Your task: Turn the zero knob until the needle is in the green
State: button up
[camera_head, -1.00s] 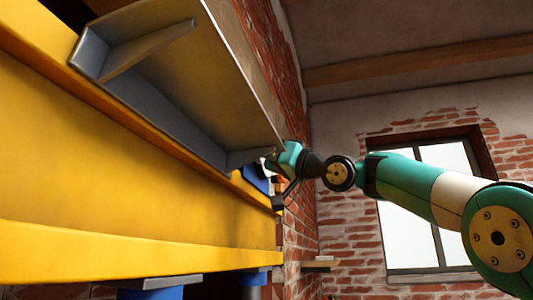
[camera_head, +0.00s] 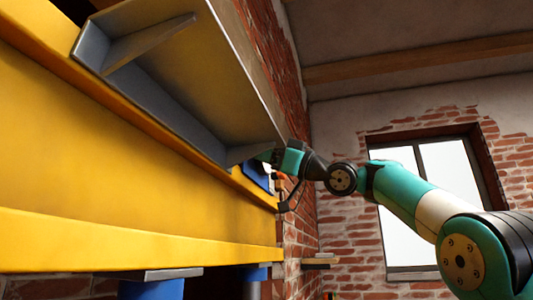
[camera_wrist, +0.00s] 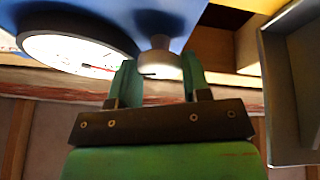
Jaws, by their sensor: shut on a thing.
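A red needle (camera_wrist: 97,67) lies at the dial's lower right. I cannot make out a green band. In the head view, my gripper (camera_head: 268,157) is at the blue panel (camera_head: 257,178); the knob and dial face cannot be made out there.
A yellow beam (camera_head: 110,150) fills the left of the head view. A grey ribbed bracket (camera_head: 190,75) overhangs close above my gripper, and a grey metal edge (camera_wrist: 290,90) stands at the right of the wrist view. Brick walls and a window (camera_head: 430,200) lie beyond.

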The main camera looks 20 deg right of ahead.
jog(key=o, duration=0.9)
jog(key=shift+b+v, duration=4.65)
jog(key=shift+v, duration=4.05)
